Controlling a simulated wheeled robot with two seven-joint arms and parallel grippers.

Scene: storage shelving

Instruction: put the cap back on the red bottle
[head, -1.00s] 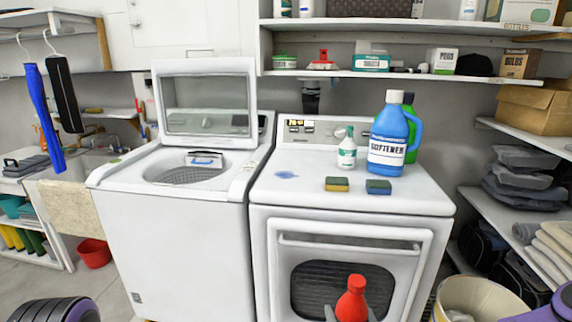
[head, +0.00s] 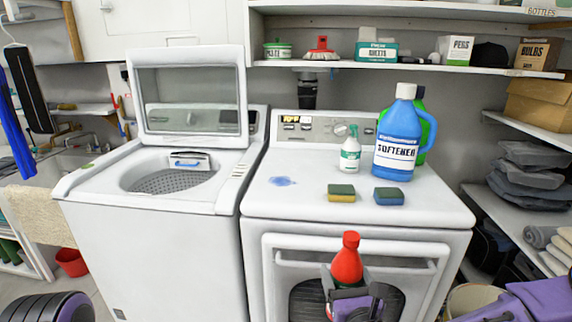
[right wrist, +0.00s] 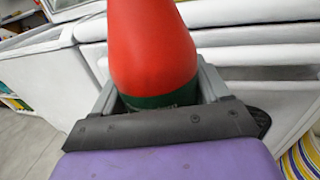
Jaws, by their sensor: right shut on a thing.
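The red bottle (head: 347,264) is upright in front of the dryer's door, held by my right gripper (head: 348,282). In the right wrist view, the bottle (right wrist: 152,45) fills the space between the two grey fingers of the gripper (right wrist: 158,92), with a dark green band low on it. The bottle narrows to a red top in the head view; I cannot tell whether that top is a cap or the bare neck. I see no separate loose cap. My left gripper is out of view; only part of my left arm shows at the lower left.
The white dryer top (head: 300,205) carries a blue softener bottle (head: 398,140), a green bottle behind it, a small white spray bottle (head: 350,150) and two sponges (head: 341,193). Its front left is clear. The washer (head: 150,250) stands left with its lid up. A shelf (head: 400,68) hangs above.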

